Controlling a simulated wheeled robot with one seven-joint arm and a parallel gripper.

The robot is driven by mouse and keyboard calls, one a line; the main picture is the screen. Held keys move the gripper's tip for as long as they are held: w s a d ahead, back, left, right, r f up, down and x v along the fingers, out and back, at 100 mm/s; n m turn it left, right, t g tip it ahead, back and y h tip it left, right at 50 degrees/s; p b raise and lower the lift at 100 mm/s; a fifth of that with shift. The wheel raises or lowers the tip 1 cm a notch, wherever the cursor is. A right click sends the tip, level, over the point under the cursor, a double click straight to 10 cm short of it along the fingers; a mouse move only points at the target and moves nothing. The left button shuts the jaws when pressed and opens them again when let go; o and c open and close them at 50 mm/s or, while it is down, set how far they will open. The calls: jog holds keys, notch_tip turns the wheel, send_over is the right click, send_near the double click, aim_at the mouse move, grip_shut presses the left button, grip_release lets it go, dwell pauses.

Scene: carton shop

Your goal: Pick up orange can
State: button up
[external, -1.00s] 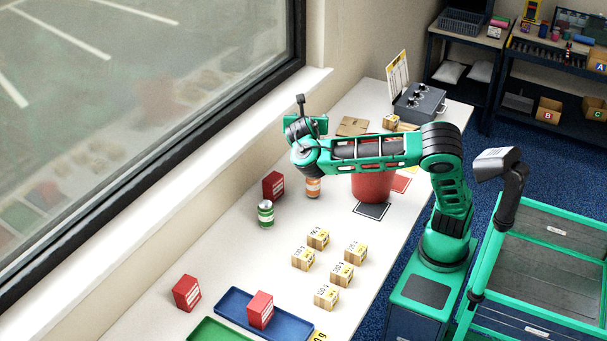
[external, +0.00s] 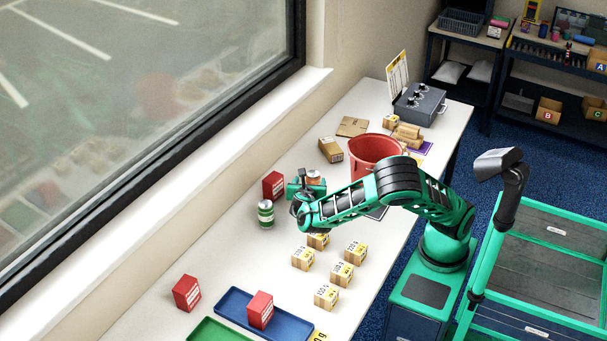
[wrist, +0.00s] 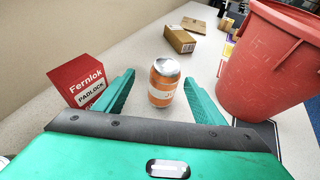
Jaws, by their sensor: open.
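The orange can (wrist: 163,88) stands upright on the table, with a silver top and a pale band. In the wrist view it is between the tips of my open gripper (wrist: 158,95), with a gap to each finger. In the external view only the upper part of the can (external: 313,176) shows behind my gripper (external: 306,188), which is low over the table.
A red box (wrist: 80,83) is close to my left finger, and a red bin (wrist: 270,65) stands right of my right finger. A cardboard box (wrist: 180,40) lies behind the can. A green can (external: 265,214) and several small cartons (external: 342,273) stand nearby.

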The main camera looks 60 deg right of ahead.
aim_at(310, 180)
jog(key=x, duration=0.3)
jog(key=shift+w+d+f, duration=0.1)
jog(key=shift+d, duration=0.25)
jog(key=shift+s+x, duration=0.15)
jog(key=shift+x, duration=1.1)
jog(key=shift+s+x, duration=0.2)
jog(key=shift+x, duration=1.05)
jog(key=shift+d, duration=0.15)
jog(key=c, duration=1.1)
